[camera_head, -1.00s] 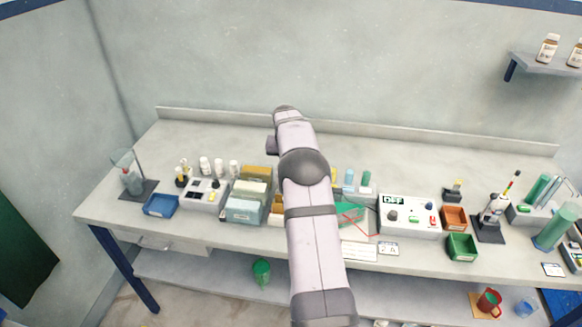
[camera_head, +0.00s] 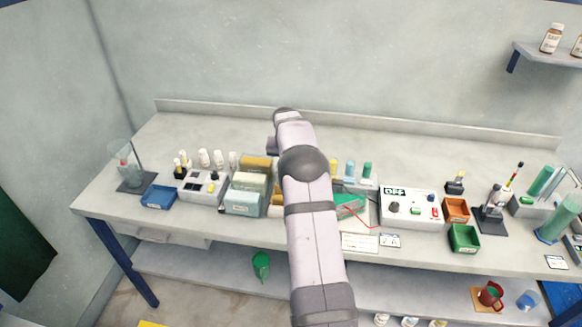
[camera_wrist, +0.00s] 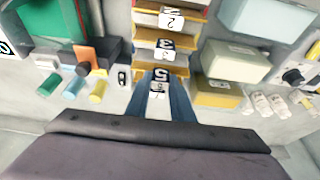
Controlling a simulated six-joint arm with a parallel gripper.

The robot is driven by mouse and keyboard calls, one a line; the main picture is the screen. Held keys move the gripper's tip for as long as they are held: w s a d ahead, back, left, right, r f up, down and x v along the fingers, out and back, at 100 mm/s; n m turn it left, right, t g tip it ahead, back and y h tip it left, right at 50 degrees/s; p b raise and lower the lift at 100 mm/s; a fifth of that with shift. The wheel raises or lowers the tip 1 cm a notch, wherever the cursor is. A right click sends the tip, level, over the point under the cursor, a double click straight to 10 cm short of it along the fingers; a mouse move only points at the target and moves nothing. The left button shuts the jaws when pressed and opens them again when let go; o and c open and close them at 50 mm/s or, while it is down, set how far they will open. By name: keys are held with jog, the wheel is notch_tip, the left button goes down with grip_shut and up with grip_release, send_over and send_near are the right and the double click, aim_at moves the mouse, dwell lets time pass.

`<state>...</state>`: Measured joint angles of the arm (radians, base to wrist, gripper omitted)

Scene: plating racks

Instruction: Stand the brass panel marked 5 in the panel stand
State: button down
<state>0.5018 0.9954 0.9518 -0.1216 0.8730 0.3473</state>
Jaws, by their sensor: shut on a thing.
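In the wrist view, my gripper (camera_wrist: 162,92) has its two blue fingers close around a tag reading 5. It is shut on the brass panel marked 5 (camera_wrist: 160,73), of which mostly the numbered end shows. A smaller white tag sits between the fingers. Brass-edged panels or slots marked 3 (camera_wrist: 163,43) and 2 (camera_wrist: 171,19) lie in a row beyond it. Whether this row is the panel stand, and whether the held panel is still seated in it, I cannot tell. In the head view my arm hides the gripper and most of this row.
A pale teal tank (camera_head: 243,204) and a brass-coloured tank (camera_wrist: 217,92) stand beside the row. Small white bottles (camera_head: 204,158) are behind. A power box reading OFF (camera_head: 408,208), orange bin (camera_head: 455,210) and green bin (camera_head: 463,238) stand right.

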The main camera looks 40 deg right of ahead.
jog(key=shift+f, duration=0.6)
jog(key=shift+b, duration=0.3)
jog(key=c, duration=1.5)
grip_release()
jog(key=shift+o, duration=0.2)
jog(key=b+v, duration=0.3)
jog(key=v, duration=0.4)
jog(key=shift+a+r, duration=0.1)
jog(key=shift+a, duration=0.1)
